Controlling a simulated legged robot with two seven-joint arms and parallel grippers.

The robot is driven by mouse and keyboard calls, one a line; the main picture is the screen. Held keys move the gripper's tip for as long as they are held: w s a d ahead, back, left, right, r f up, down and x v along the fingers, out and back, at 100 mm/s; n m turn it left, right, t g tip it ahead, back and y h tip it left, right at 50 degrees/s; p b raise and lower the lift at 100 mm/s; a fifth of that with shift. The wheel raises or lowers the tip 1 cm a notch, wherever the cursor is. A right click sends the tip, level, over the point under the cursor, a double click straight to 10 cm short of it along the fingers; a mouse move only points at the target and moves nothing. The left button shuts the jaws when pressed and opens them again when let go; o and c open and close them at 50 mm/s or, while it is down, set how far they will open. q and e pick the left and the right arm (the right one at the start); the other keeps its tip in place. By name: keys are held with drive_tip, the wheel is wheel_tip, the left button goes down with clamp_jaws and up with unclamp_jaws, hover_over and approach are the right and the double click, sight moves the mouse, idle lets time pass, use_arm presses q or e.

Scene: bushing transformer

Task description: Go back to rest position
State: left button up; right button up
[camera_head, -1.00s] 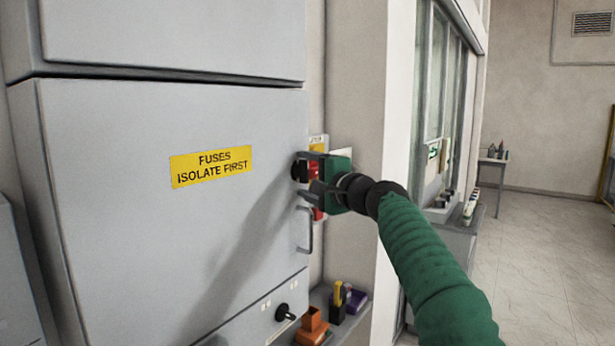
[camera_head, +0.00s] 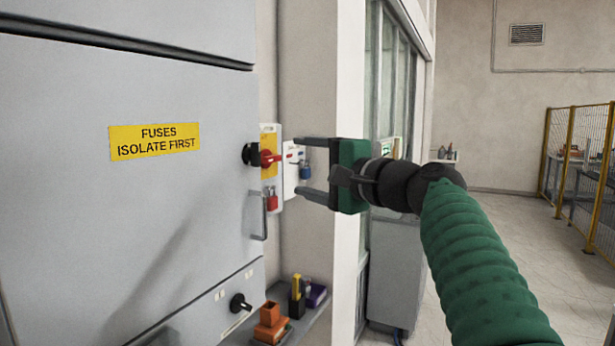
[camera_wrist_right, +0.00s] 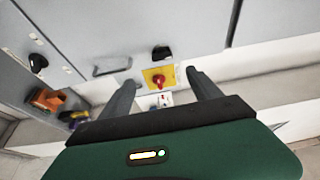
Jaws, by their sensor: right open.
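My right gripper (camera_head: 312,169) is open and empty in the head view, its two dark fingers pointing left. It stands to the right of the red rotary switch (camera_head: 268,158) on its yellow plate, with a visible gap. In the right wrist view the open fingers (camera_wrist_right: 160,92) frame the yellow plate and red switch (camera_wrist_right: 159,80) beyond them. A red padlock (camera_head: 271,201) hangs below the switch. A blue padlock (camera_head: 305,171) shows on a white panel between the fingers. My left gripper is not in view.
The grey cabinet (camera_head: 80,220) with a yellow fuses label (camera_head: 154,141) fills the left. A black knob (camera_head: 240,302) and a handle (camera_head: 264,216) sit on it. A shelf (camera_head: 312,326) holds orange, black and purple items. Open floor (camera_head: 530,270) lies right, with a yellow-framed fence (camera_head: 570,160).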

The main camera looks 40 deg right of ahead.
drive_tip(key=shift+s+d, duration=0.1)
idle(0.3)
drive_tip(key=w+a+f+n+g+p, duration=0.1)
drive_tip(key=a+f+n+g+p, duration=0.15)
drive_tip(key=f, duration=0.75)
drive_tip(key=w+a+f+n+g+p, duration=0.1)
drive_tip(key=w+a+f+g, duration=0.15)
drive_tip(key=f, duration=0.75)
drive_tip(key=w+a+f+n+g+p, duration=0.1)
drive_tip(key=a+f+n+g, duration=0.15)
drive_tip(key=f, duration=0.75)
drive_tip(key=s+a+f+n+g+p, duration=0.2)
drive_tip(key=s+a+f+n+g, duration=0.2)
drive_tip(key=s+f, duration=0.6)
drive_tip(key=s+a+f+n+g+p, duration=0.2)
drive_tip(key=s+a+f+n+g, duration=0.2)
drive_tip(key=f, duration=0.9)
drive_tip(key=s+a+n, duration=0.3)
drive_tip(key=s+a, duration=0.2)
drive_tip(key=s, duration=0.1)
drive_tip(key=shift+s+a+f+n, duration=0.15)
drive_tip(key=shift+a+f+n, duration=0.1)
drive_tip(key=shift+a+n, duration=0.15)
